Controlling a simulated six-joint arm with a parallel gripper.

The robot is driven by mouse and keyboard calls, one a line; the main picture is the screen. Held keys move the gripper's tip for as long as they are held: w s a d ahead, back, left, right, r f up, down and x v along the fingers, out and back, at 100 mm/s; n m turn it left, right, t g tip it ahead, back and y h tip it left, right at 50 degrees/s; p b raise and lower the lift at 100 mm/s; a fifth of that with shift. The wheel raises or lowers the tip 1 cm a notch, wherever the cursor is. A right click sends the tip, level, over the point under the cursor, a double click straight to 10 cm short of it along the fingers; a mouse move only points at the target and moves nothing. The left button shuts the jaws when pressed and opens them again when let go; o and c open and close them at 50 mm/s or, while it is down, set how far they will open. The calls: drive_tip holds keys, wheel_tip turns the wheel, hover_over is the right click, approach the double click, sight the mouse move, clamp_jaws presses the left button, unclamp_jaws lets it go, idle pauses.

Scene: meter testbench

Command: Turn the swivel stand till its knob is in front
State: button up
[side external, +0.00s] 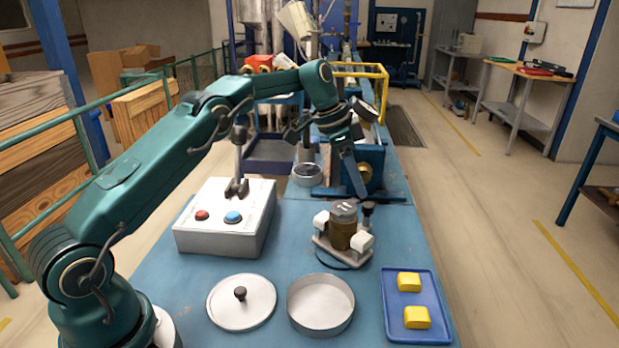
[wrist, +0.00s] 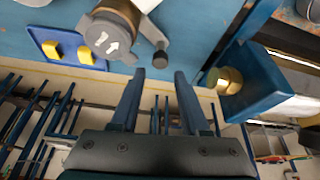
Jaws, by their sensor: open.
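The swivel stand (side external: 323,241) is a grey plate carrying a brass meter body (side external: 343,236) with a grey cap and white side fittings. Its black knob (side external: 368,208) sits at the stand's back right in the side view. In the wrist view the knob (wrist: 160,58) shows on a short grey arm, with a white arrow on the meter's cap (wrist: 107,38). My gripper (side external: 361,192) is open and empty, pointing down just behind the knob. In the wrist view the knob appears just beyond the gap between my fingertips (wrist: 159,73); I cannot tell the exact distance.
A blue tray (side external: 408,328) with two yellow blocks stands front right. A round open pan (side external: 320,304) and a lid (side external: 241,301) lie in front. A white box with red and blue buttons (side external: 226,216) stands left. A blue fixture (side external: 372,165) stands behind.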

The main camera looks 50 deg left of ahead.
drive_tip(key=shift+a, duration=0.15)
clamp_jaws()
drive_tip(key=s+a+r+n+t+h, duration=0.1)
drive_tip(key=s+a+r+n+t, duration=0.15)
drive_tip(key=s+a+n, duration=0.55)
drive_tip(key=shift+n, duration=0.8)
drive_tip(key=x, duration=0.3)
drive_tip(key=w+x, duration=0.1)
drive_tip(key=x, duration=0.3)
drive_tip(key=w+r+x, duration=0.1)
drive_tip(key=x, duration=0.2)
drive_tip(key=shift+w+f, duration=0.2)
drive_tip(key=shift+w+d+r, duration=0.1)
drive_tip(key=shift+w+d, duration=0.05)
drive_tip(key=shift+d, duration=0.4)
drive_tip(key=shift+w+d+r, duration=0.1)
drive_tip(key=shift+w+d, duration=0.05)
drive_tip(key=shift+d, duration=0.45)
drive_tip(key=shift+w+d+f, duration=0.1)
drive_tip(key=shift+w+d, duration=0.1)
drive_tip(key=shift+d, duration=0.4)
drive_tip(key=shift+w+d+m+g+h, duration=0.1)
drive_tip(key=shift+d+m+g+h, duration=0.05)
drive_tip(key=shift+m+g+h, duration=0.15)
